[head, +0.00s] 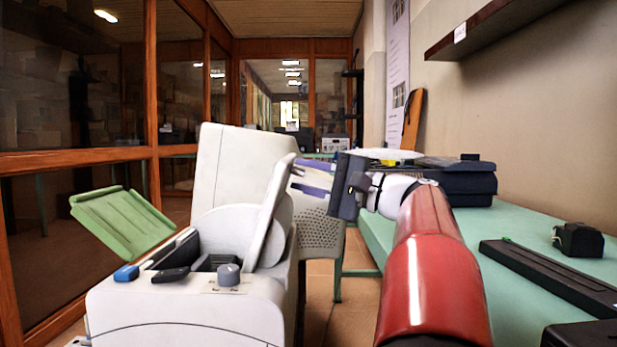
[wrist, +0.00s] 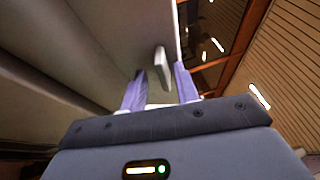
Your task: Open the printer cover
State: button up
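The white printer (head: 190,305) stands in the lower left of the head view, with small dark and blue parts and a grey knob on top. A white cover panel (head: 273,212) stands tilted up on it, nearly edge-on. A taller white panel (head: 238,168) rises behind. My gripper (head: 300,178) is at the right of the tilted panel's upper end. In the wrist view its purple fingers (wrist: 160,80) are spread apart. A small pale tab (wrist: 162,60) on a pale surface shows between the fingertips; whether they touch it I cannot tell.
A green slatted tray (head: 122,222) juts out at the printer's left. A green table (head: 500,225) runs along the right with a dark flat case (head: 550,275) and a small black device (head: 578,240). A wood-framed glass partition (head: 150,150) stands at the left.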

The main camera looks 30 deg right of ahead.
jog(key=shift+d, duration=0.1)
jog(key=v, duration=0.7)
jog(key=shift+s, duration=0.35)
jog(key=shift+d, duration=0.1)
